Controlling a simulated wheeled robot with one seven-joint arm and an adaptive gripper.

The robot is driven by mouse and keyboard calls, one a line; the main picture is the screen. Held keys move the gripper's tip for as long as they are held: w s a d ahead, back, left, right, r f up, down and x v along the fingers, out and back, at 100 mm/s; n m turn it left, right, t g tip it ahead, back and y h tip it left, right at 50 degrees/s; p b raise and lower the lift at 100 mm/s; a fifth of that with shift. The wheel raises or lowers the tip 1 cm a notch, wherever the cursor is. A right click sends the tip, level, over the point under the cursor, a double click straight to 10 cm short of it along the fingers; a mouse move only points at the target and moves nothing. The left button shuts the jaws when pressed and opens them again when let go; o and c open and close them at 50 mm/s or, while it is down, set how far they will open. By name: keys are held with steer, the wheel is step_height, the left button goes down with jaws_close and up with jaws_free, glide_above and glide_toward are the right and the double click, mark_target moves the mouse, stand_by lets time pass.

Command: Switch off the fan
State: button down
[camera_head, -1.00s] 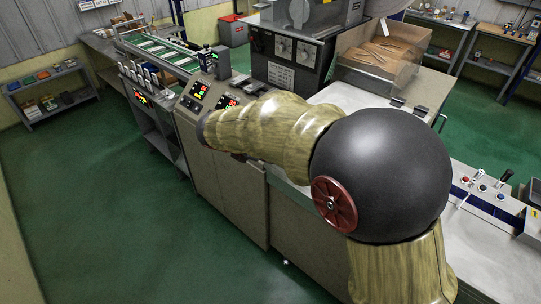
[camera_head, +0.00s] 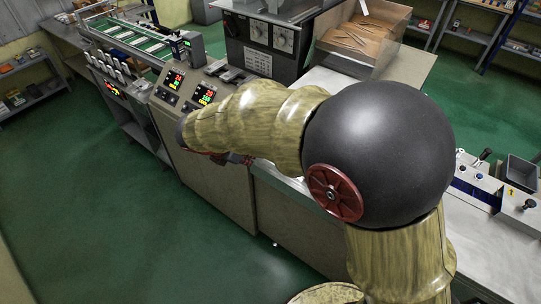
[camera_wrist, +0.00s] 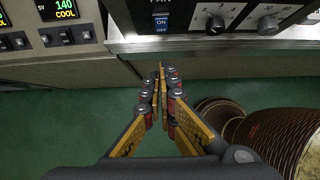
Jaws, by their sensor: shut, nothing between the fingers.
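The fan switch (camera_wrist: 161,21) is a small blue rocker marked ON above and OFF below, under the word FAN, on a metal panel at the top of the wrist view. I cannot tell which half is pressed in. My gripper (camera_wrist: 161,70) is shut and empty, with its fingertips below the switch in the picture and apart from it. In the head view, my arm hides the switch and most of the gripper; only a small reddish part of the gripper shows by the cabinet front.
Right of the switch are two black knobs, a nearer one (camera_wrist: 215,25) and a farther one (camera_wrist: 268,25). A temperature controller (camera_wrist: 60,9) is at the upper left. Green floor (camera_head: 90,220) at left is clear.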

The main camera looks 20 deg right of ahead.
steer(key=w+d+r+b+x, duration=0.1)
steer(key=b+x, duration=0.1)
steer(key=x, duration=1.1)
steer(key=shift+w+d+r, duration=0.2)
steer(key=shift+d+r, duration=0.1)
steer(key=shift+d, duration=0.1)
steer(key=shift+f+b, duration=0.1)
steer(key=shift+b, duration=0.2)
